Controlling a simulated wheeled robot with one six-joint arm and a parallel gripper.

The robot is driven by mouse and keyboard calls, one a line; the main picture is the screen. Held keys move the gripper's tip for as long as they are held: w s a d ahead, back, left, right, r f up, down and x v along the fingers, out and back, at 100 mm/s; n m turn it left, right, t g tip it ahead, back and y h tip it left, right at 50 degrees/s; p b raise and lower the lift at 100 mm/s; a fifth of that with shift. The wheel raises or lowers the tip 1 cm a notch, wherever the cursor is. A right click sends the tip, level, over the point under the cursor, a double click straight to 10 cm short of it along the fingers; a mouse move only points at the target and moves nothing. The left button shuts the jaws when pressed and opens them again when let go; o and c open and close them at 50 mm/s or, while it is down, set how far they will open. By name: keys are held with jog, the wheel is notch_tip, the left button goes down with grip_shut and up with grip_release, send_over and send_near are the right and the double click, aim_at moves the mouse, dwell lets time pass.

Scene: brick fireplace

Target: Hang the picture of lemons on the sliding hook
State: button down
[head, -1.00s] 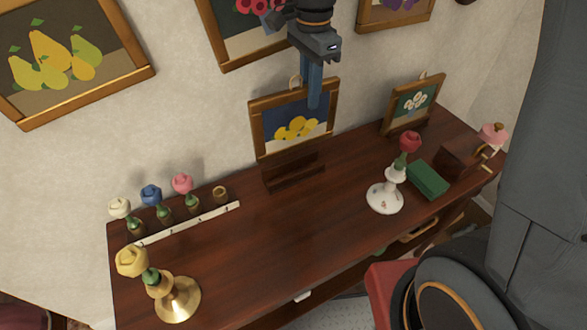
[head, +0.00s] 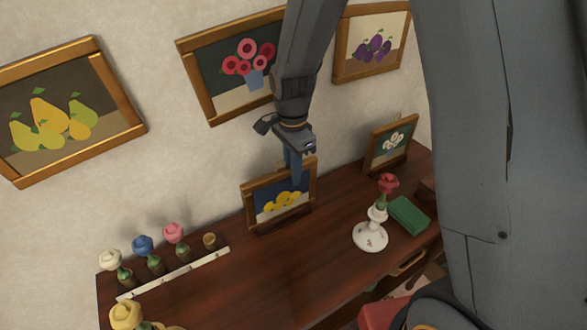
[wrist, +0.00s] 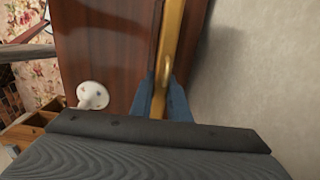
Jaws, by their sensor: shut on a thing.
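The lemon picture (head: 279,206), yellow fruit on dark blue in a golden-brown frame, is nearly upright at the back of the wooden sideboard. A low dark wooden stand shows at its foot. My gripper (head: 296,178) reaches down from above to its top edge, right of the middle. In the wrist view, the blue fingers (wrist: 163,100) are shut on the golden frame (wrist: 171,45), one on each side. I cannot make out the sliding hook in either view.
The sideboard (head: 250,280) holds a row of small flower vases at left, a white vase (head: 370,237) with a red rose, a green box (head: 409,215) and a small white-flower picture (head: 390,144). Pear, pink-flower and plum pictures hang on the wall.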

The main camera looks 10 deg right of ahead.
jog(key=shift+f, duration=0.15)
jog(key=c, duration=1.7)
grip_release()
jog(key=shift+f+b, duration=0.1)
jog(key=shift+b, duration=0.2)
notch_tip(320, 180, up, 7)
jog(key=b, duration=0.3)
jog(key=shift+w+a, duration=0.1)
jog(key=shift+r, duration=0.25)
jog(key=shift+s+d+r, duration=0.1)
jog(key=shift+s+d, duration=0.1)
jog(key=shift+s+d+f+n+t+b, duration=0.25)
jog(key=shift+s+d+f+n, duration=0.6)
jog(key=shift+s+d+n, duration=1.1)
jog(key=shift+s+d+f+n+t+b, duration=0.25)
jog(key=shift+s+d+f+n, duration=0.55)
jog(key=shift+s+d+n, duration=1.15)
jog(key=shift+s+d+f+n+t+b, duration=0.25)
jog(key=shift+s+d+f+n, duration=0.8)
jog(key=shift+s+n, duration=1.55)
